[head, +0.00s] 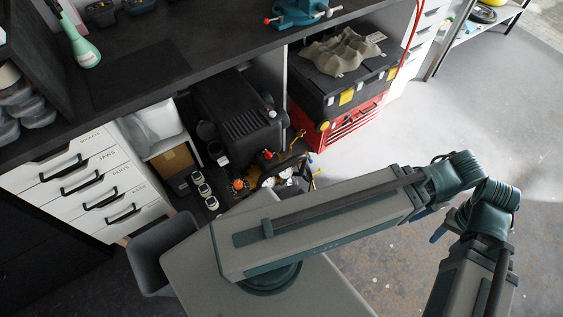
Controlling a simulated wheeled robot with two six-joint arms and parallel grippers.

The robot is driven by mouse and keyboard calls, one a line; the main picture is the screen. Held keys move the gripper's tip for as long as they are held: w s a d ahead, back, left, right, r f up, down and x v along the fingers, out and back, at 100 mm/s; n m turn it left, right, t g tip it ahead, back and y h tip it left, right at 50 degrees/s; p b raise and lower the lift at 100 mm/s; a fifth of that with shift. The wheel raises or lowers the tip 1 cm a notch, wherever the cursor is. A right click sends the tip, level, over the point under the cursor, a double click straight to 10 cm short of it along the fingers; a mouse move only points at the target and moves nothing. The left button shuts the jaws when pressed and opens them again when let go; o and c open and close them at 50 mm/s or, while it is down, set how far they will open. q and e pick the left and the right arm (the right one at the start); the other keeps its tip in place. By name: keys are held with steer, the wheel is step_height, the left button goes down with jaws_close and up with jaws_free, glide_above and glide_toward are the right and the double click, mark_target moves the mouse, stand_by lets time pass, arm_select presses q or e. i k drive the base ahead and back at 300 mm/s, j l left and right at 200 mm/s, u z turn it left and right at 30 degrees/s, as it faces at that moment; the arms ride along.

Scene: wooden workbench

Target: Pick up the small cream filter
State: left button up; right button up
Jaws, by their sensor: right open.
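I cannot make out a small cream filter in the head view; small items on the low shelf under the bench are too small to tell apart. My right gripper (437,198) appears at the right, over the grey floor, by the teal joints of my arm. Its dark finger-like tips look spread apart with nothing between them. The detail is small and partly covered by my arm. My left gripper does not show.
The dark workbench (130,70) crosses the upper left, with a green bottle (82,47) and a teal vise (297,12). Below are white drawers (85,180), a black case (235,115) and a red toolbox (350,122). A grey bin (150,262) stands left. Floor at right is clear.

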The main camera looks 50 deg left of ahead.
mark_target(212, 202)
steer(key=u, duration=3.4)
